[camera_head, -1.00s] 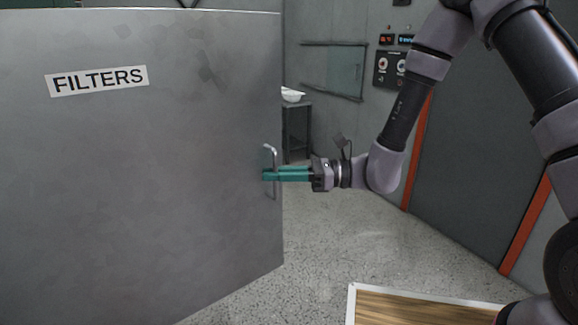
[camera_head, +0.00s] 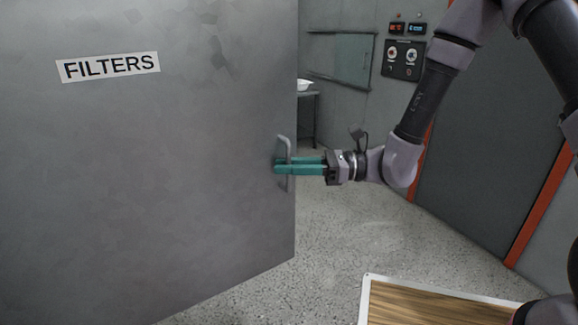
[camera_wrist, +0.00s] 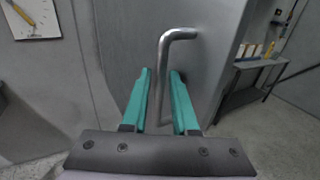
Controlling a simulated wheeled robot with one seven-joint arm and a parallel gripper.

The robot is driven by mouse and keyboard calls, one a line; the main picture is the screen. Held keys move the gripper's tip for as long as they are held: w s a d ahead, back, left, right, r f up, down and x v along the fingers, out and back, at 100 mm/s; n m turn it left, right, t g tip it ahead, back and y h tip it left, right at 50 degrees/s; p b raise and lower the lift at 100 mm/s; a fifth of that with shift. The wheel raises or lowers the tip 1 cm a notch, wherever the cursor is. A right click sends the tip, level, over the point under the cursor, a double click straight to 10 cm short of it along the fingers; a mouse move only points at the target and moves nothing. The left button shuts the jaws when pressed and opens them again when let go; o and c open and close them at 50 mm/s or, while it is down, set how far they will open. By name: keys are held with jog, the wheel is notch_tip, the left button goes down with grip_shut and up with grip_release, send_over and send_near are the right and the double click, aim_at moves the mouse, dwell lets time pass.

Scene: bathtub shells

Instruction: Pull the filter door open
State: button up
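The filter door (camera_head: 170,190) is a large grey metal panel with a "FILTERS" label, filling the left of the head view. It stands ajar, with room visible past its right edge. Its metal bar handle (camera_head: 289,150) is near that edge. My gripper (camera_head: 280,167) reaches it from the right with teal fingers. In the wrist view the handle (camera_wrist: 163,75) runs between the two fingers of my gripper (camera_wrist: 161,72). The fingers are apart, with narrow gaps visible on both sides of the bar, so they surround it without a visible clamp.
A wood-topped, white-edged surface (camera_head: 367,300) is at the lower right. A dark table (camera_head: 316,115) with a white bowl (camera_head: 305,85) stands beyond the door. A control panel (camera_head: 402,60) is on the back wall. Speckled floor (camera_head: 330,230) is clear between them.

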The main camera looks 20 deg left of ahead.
jog(key=v, duration=1)
jog(key=shift+w+d, duration=0.15)
jog(key=shift+d, duration=0.25)
jog(key=d+r+n+t+h, duration=0.3)
jog(key=d+r, duration=0.4)
jog(key=d, duration=0.4)
jog(key=s+d+r+n+t+h, duration=0.1)
jog(key=d+r+n+t+h, duration=0.2)
jog(key=d, duration=0.7)
jog(key=s+d+r+n+t+h, duration=0.1)
jog(key=d+r+n+t+h, duration=0.3)
jog(key=d+r+h, duration=0.5)
notch_tip(320, 180, up, 2)
jog(key=d+t, duration=0.2)
jog(key=shift+d+t, duration=0.3)
jog(key=shift+t, duration=0.1)
jog(key=shift+s+r, duration=0.1)
jog(key=shift+s, duration=0.05)
